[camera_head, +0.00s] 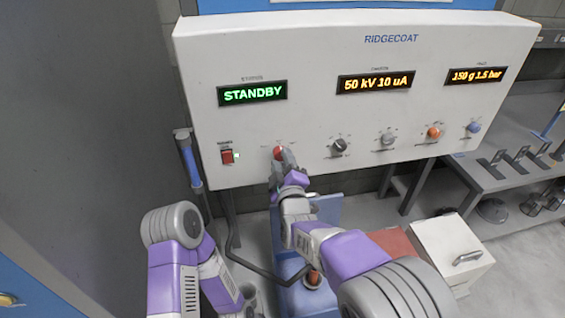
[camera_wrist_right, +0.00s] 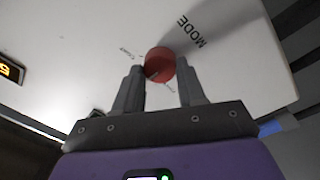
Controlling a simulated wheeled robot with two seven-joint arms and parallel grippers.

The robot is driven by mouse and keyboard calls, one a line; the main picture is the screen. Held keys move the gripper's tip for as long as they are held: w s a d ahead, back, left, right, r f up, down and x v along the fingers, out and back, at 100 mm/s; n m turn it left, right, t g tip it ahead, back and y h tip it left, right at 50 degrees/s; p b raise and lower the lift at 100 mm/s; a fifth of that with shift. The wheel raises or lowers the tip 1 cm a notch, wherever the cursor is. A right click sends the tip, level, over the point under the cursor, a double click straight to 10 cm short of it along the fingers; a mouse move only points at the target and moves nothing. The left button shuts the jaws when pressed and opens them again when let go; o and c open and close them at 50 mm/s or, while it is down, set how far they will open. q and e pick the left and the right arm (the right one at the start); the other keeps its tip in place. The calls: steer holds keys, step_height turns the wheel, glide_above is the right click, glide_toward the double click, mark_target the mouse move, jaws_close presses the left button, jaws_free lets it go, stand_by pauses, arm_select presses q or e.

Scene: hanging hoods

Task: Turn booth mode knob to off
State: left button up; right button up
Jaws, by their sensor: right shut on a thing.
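The booth mode knob (camera_head: 278,153) is a red knob low on the left part of the white RIDGECOAT panel (camera_head: 330,55). In the right wrist view the knob (camera_wrist_right: 160,63) sits between my two fingertips, beside the printed word MODE. My right gripper (camera_head: 283,165) is shut on it, and partly hides the knob and its printed labels in the head view. The small labels around the knob are too blurred to read. The green display (camera_head: 252,93) reads STANDBY. My left arm shows at the lower left, but its gripper is not in view.
A black knob (camera_head: 339,146), a grey knob (camera_head: 388,139), an orange knob (camera_head: 433,132) and a blue knob (camera_head: 473,126) line up to the right. A white cabinet (camera_head: 450,250) stands below right.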

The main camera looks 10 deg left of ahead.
stand_by(0.3)
steer(key=o, duration=1.1)
steer(key=shift+c, duration=0.2)
steer(key=shift+s, duration=0.1)
steer(key=v, duration=0.7)
steer(key=shift+s+d+b, duration=0.15)
steer(key=shift+s+b, duration=0.05)
steer(key=shift+b, duration=0.1)
